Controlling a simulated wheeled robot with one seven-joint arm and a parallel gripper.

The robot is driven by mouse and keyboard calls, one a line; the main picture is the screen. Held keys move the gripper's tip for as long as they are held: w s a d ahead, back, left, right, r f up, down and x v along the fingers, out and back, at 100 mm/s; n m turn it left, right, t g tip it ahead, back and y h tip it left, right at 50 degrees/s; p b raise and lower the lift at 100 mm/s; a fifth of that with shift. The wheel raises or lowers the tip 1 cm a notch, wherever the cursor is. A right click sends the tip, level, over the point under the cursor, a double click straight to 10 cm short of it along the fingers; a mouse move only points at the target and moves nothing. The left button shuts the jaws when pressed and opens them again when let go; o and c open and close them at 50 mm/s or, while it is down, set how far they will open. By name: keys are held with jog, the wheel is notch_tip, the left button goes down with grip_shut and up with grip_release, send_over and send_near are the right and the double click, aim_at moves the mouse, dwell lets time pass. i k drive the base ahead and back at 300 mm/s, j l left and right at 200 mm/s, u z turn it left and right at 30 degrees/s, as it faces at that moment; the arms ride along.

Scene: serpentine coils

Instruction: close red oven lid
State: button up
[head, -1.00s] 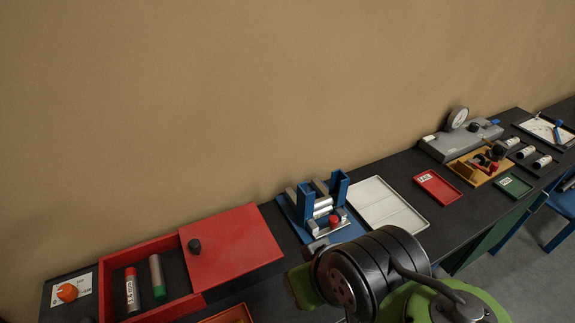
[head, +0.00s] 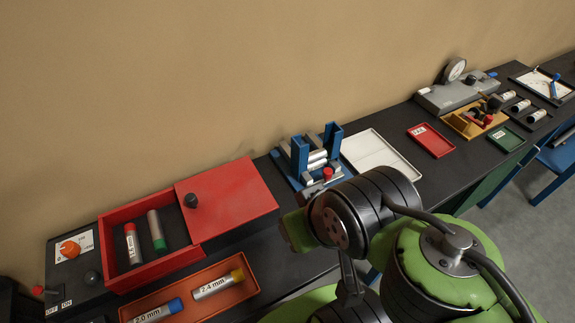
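The red oven (head: 155,277) is an open-topped red box at the left of the bench. Its flat red lid (head: 238,204) is slid to the right, with a black knob (head: 191,200) near its left edge. The lid leaves the left part of the box uncovered. Inside the opening lie a red-capped tube (head: 133,244) and a green-capped tube (head: 157,231). My green and black arm is at the lower right, to the right of the lid and apart from it. My gripper's fingers are not visible.
An orange tray (head: 240,290) with labelled tubes lies in front of the oven. An orange dial (head: 70,249) and an ON/OFF switch (head: 50,290) are at the left. A blue fixture (head: 300,157) and a white tray (head: 382,156) stand right of the lid.

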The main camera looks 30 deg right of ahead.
aim_at(214, 202)
jog(key=u, duration=0.7)
jog(key=i+j+u, duration=0.1)
jog(key=j+u, duration=0.15)
jog(key=i+j+u, duration=0.25)
jog(key=k+l, duration=0.05)
jog(key=k, duration=0.05)
